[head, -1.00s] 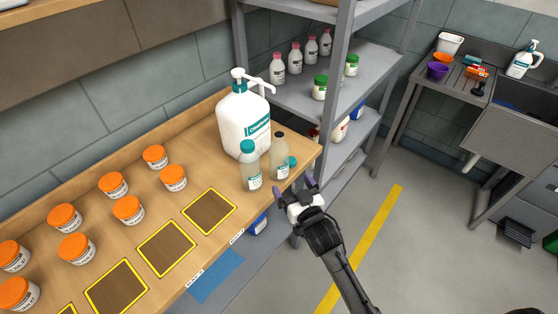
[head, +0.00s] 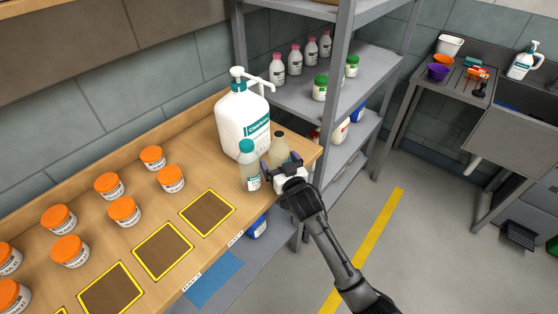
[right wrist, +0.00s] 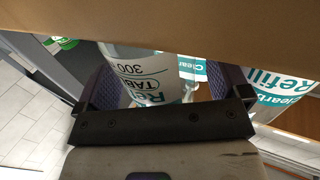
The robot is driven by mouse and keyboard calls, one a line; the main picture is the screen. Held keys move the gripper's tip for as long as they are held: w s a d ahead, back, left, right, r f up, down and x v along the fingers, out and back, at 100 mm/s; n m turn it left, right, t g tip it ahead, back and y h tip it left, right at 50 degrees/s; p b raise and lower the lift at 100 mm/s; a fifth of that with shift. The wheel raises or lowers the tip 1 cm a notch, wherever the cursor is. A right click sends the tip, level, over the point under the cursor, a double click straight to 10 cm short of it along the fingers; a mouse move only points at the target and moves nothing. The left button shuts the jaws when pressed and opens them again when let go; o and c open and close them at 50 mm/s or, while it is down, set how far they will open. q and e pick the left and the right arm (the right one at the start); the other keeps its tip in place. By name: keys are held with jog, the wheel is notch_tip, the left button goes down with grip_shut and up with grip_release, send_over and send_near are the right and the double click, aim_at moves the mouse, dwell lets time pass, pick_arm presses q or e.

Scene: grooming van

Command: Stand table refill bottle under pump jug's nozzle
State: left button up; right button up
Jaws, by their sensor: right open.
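The white pump jug (head: 240,125) stands at the back of the wooden table, its nozzle (head: 262,82) pointing right. A clear, pale-necked bottle (head: 279,146) with a dark top stands upright at its front right; a teal-capped bottle (head: 249,168) stands to its left. My right gripper (head: 282,167) is open at the dark-topped bottle, hiding its lower part. In the right wrist view, a bottle labelled Refill TABLE 300 (right wrist: 145,75) lies between the two open fingers (right wrist: 158,88); I cannot tell whether they touch it. My left gripper is not in view.
Several orange-lidded jars (head: 122,210) and yellow-framed squares (head: 207,213) fill the table's left and middle. A grey shelf rack (head: 333,130) with bottles stands close behind at the right.

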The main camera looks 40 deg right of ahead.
jog(key=shift+c, duration=1.4)
jog(key=c, duration=0.8)
